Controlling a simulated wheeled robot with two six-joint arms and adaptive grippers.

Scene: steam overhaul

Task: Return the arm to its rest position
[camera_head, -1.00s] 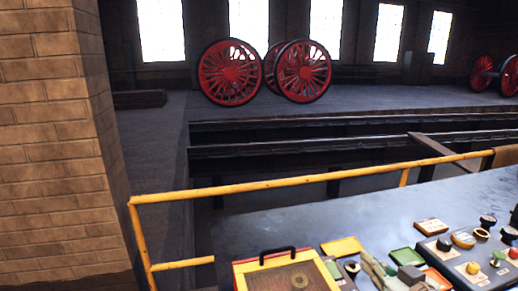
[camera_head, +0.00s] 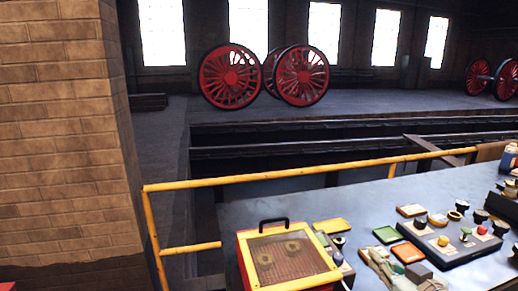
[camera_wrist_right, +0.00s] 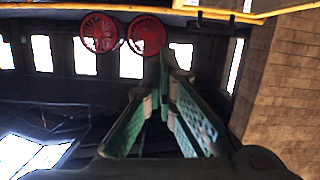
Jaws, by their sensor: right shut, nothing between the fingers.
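My right gripper (camera_head: 372,256) shows at the bottom of the head view, pale green and grey, in front of the bench top. Its arm behind it is cut off by the lower edge. In the right wrist view the green lattice fingers of the right gripper (camera_wrist_right: 164,82) come together at their tips. They are shut with nothing between them. Beyond the tips are the red wheels and bright windows, seen upside down. My left gripper is not in view.
The bench (camera_head: 345,205) carries a yellow-framed box (camera_head: 246,262) with a black handle, a green tray (camera_head: 387,234), an orange tray (camera_head: 408,252) and a control panel (camera_head: 455,258). A yellow railing (camera_head: 290,175) runs behind it. A brick pillar (camera_head: 65,150) stands left. Red wheels (camera_head: 230,77) are far back.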

